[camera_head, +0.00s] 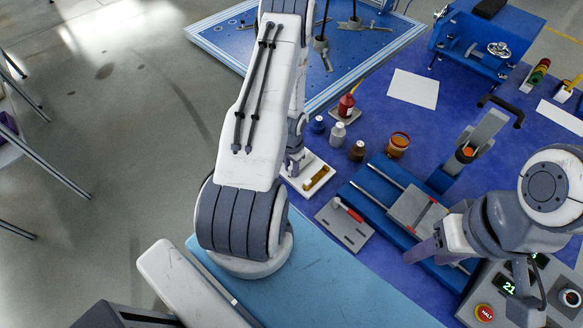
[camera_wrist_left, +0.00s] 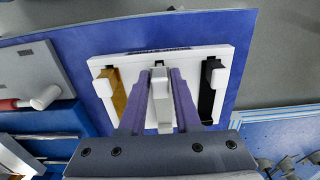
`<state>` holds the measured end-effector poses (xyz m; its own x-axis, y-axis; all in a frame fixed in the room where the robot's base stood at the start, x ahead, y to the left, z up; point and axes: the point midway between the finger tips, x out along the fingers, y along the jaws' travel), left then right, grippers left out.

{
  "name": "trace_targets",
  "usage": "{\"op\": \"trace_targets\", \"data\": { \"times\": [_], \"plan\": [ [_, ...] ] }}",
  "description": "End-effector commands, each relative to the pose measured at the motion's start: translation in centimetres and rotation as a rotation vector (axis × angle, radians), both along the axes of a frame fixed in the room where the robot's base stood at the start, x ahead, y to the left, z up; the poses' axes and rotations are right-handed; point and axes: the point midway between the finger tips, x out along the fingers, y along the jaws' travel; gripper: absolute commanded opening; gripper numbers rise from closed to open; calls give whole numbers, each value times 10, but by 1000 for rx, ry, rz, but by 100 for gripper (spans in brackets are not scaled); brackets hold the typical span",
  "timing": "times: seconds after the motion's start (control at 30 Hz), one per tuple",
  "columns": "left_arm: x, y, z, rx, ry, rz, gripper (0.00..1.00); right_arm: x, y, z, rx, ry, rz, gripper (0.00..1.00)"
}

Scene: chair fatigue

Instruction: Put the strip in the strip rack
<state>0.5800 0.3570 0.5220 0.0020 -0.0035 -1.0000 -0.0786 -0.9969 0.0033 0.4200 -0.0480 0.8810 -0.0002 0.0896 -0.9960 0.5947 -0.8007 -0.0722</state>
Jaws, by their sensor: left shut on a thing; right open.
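The strip rack is a white tray (camera_wrist_left: 134,62) on the blue table in the left wrist view. It also shows in the head view (camera_head: 318,188), partly hidden by my left arm. A gold strip with a white block (camera_wrist_left: 112,95) lies at its left, and a black strip with a white block (camera_wrist_left: 208,100) at its right. My left gripper (camera_wrist_left: 160,82) is over the middle of the rack, shut on a strip whose white end (camera_wrist_left: 160,92) shows between the purple fingers. I cannot tell whether that strip rests in the slot. My right gripper (camera_head: 422,251) is open by the blue fixture.
A grey plate with a red-handled tool (camera_head: 347,213) lies beside the rack. The blue fixture with rails (camera_head: 380,195) and a control box with a red button (camera_head: 485,312) are to the right.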

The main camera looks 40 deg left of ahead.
Motion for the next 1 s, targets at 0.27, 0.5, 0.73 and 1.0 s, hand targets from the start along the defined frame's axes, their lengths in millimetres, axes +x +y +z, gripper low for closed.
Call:
{"op": "trace_targets", "data": {
  "times": [0.27, 0.5, 0.73, 1.0],
  "plan": [
    [0, 0, -8, 0, 0, 0, 0, 0, 0, -8, 0, 0, 0, 50],
    [0, 0, -9, 0, 0, 0, 67, 0, 0, -9, 0, 0, 0, 50],
    [0, 0, -9, 0, 0, 0, 67, 0, 0, -9, 0, 0, 0, 50],
    [0, 0, 14, 0, 0, -1, 67, 0, 0, 13, 0, 0, 0, 50]
  ]
}}
